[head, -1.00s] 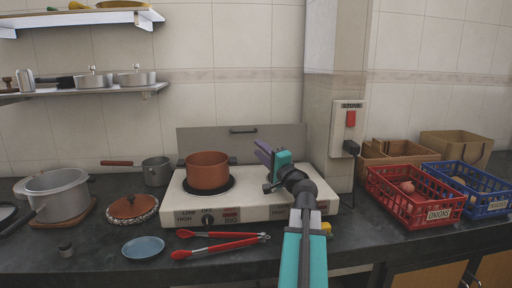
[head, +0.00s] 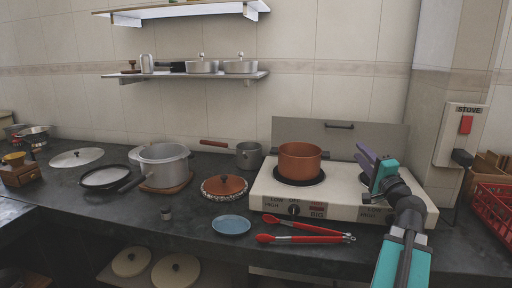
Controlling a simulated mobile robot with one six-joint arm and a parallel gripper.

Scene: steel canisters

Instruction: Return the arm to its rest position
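My arm rises from the lower right of the head view, teal and black. My gripper (head: 361,156), with purple fingers, is above the right part of the white stove (head: 345,205). Its two fingertips show apart with a narrow gap, and I see nothing between them. It is to the right of the orange-brown pot (head: 300,163) on the stove's left burner and does not appear to touch it. The stove's right burner is mostly hidden behind my arm. A small steel canister (head: 147,63) stands on the lower wall shelf.
Red tongs (head: 300,238) and a blue plate (head: 231,225) lie along the counter front. A red basket (head: 492,210) is at the right edge.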

